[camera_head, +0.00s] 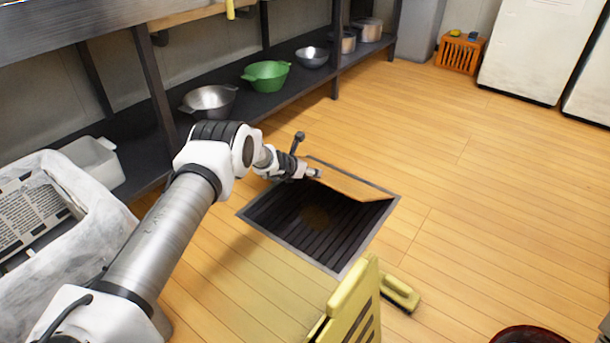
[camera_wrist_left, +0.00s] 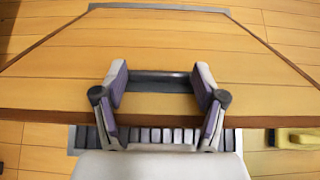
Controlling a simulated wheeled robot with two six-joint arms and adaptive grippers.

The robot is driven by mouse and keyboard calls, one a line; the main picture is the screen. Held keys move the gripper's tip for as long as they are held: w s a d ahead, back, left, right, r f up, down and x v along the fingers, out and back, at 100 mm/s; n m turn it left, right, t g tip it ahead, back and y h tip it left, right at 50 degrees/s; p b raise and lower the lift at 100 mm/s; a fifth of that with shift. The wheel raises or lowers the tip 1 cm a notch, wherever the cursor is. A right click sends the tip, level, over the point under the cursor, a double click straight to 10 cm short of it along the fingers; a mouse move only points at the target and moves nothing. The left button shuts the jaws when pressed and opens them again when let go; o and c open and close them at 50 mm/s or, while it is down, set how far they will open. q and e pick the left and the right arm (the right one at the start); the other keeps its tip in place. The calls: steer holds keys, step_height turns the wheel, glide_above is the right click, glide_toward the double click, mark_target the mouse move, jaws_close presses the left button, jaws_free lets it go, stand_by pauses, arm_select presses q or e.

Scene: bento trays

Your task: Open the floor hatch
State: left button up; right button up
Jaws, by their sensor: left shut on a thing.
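The wooden hatch panel (camera_head: 352,186) is raised and tilted above its grey floor frame (camera_head: 372,235). Beneath it the dark slatted opening (camera_head: 300,228) shows. My left gripper (camera_head: 313,173) is at the panel's raised edge and shut on it. In the left wrist view, the fingers of my left gripper (camera_wrist_left: 160,70) sit at either side of a dark recessed handle (camera_wrist_left: 160,86) in the hatch panel (camera_wrist_left: 160,45). The exact contact of the fingertips with the handle is hard to tell. My right gripper is not in view.
A yellow folding sign (camera_head: 350,300) stands just in front of the opening. A shelf (camera_head: 265,105) with pots and a green colander (camera_head: 267,75) runs along the wall at left. A lined bin (camera_head: 75,245) is at far left.

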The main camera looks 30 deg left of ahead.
arm_select(q)
steer(key=o, duration=1.7)
steer(key=shift+w+f, duration=0.1)
steer(key=shift+f, duration=0.15)
steer(key=shift+r, duration=0.1)
steer(key=v, duration=1.2)
